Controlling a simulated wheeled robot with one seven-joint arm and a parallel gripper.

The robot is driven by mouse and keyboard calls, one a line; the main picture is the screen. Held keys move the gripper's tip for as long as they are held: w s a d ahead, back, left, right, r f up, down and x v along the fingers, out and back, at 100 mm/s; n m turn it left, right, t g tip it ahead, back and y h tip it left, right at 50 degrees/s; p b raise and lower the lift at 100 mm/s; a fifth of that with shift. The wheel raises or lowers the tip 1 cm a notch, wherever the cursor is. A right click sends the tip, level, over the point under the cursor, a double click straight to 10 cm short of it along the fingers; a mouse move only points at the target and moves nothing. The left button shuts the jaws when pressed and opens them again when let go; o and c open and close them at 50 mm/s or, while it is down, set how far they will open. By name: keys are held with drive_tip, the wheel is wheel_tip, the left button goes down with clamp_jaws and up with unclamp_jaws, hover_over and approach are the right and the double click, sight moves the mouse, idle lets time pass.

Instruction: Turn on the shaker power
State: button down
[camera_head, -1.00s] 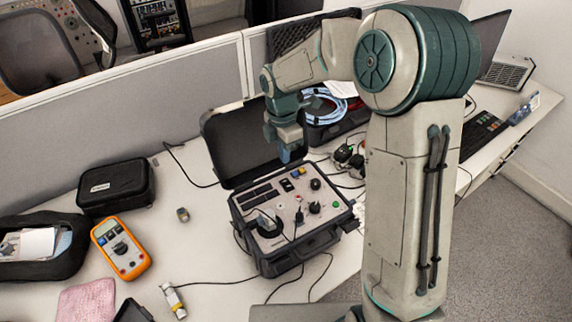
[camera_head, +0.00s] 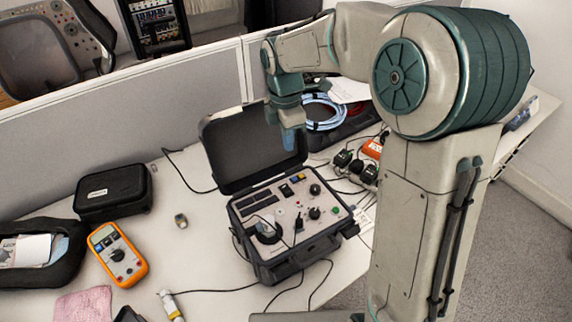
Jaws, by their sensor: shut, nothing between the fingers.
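The shaker unit is an open black case (camera_head: 312,250) on the white desk, with its lid (camera_head: 255,146) raised at the back. Its grey control panel (camera_head: 283,227) faces up and carries black knobs, small coloured buttons, dark display strips and a round black part at the front left. A dark rocker-like switch (camera_head: 286,190) shows near the panel's back edge; I cannot read any label. My gripper (camera_head: 289,140) points down above the back of the case, in front of the lid's right part. It is shut and empty, apart from the panel.
An orange multimeter (camera_head: 118,254), a black zip case (camera_head: 114,192) and a pink cloth (camera_head: 84,304) lie to the left. Black adapters (camera_head: 356,167) and cables lie right of the case. A grey partition (camera_head: 110,145) stands behind the desk.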

drive_tip(key=s+d+r+m+t, duration=0.1)
drive_tip(key=s+d+m+t, duration=0.1)
drive_tip(key=s+d+m, duration=0.4)
drive_tip(key=s+d+r+m+t, duration=0.2)
drive_tip(key=s+d+m, duration=0.4)
drive_tip(key=s+m, duration=0.9)
drive_tip(key=shift+d+r+m, duration=0.25)
drive_tip(key=shift+d+m, duration=0.1)
drive_tip(key=shift+m, duration=0.05)
